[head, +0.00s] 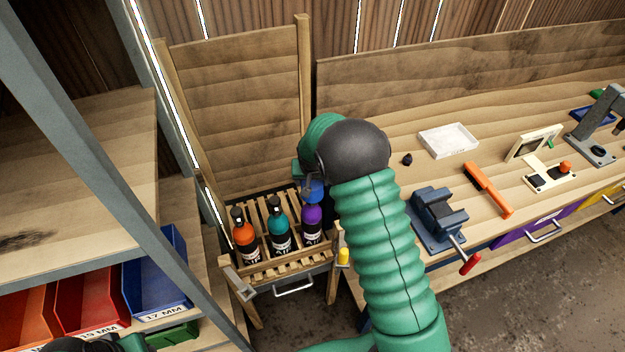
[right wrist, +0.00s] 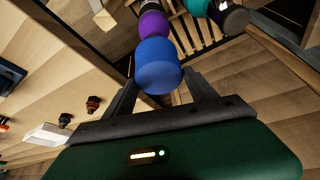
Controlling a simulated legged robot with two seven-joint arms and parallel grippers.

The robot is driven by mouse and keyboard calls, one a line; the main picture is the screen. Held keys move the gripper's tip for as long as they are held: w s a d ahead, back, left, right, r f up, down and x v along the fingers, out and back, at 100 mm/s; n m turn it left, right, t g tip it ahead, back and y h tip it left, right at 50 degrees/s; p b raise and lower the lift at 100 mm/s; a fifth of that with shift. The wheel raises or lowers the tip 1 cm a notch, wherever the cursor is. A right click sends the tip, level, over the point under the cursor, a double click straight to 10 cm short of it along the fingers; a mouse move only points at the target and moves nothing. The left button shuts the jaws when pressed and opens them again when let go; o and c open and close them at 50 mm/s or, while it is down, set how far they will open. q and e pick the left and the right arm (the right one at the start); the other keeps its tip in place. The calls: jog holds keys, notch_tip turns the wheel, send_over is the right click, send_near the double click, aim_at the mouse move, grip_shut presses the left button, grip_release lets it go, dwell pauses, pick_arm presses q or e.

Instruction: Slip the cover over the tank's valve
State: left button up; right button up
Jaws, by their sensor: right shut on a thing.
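The blue cover (head: 315,191) is held between the fingertips of my right gripper (head: 307,184), over the purple tank (head: 311,223). In the right wrist view the cover (right wrist: 158,66) sits between the two fingers (right wrist: 160,80), with the purple tank (right wrist: 153,30) directly beyond it. The purple tank's valve is hidden behind the cover; I cannot tell whether the cover is around it or just above it. An orange tank (head: 244,239) and a teal tank (head: 279,233), both with black tops, stand upright in the same slatted rack.
The slatted wooden rack (head: 290,265) stands between a shelf with coloured bins (head: 155,278) and the workbench (head: 440,185).

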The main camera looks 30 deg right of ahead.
jog(key=shift+a+f, duration=0.2)
jog(key=shift+f, duration=0.25)
jog(key=shift+f+b, duration=0.7)
jog(key=shift+f, duration=0.05)
jog(key=o, duration=1.8)
jog(key=shift+a, duration=0.1)
jog(key=shift+o, duration=0.2)
jog(key=shift+r, duration=0.15)
jog(key=b+v, duration=0.1)
jog(key=v, duration=1.5)
jog(key=shift+r+b, duration=0.2)
jog(key=shift+b, duration=0.2)
jog(key=shift+s, duration=0.1)
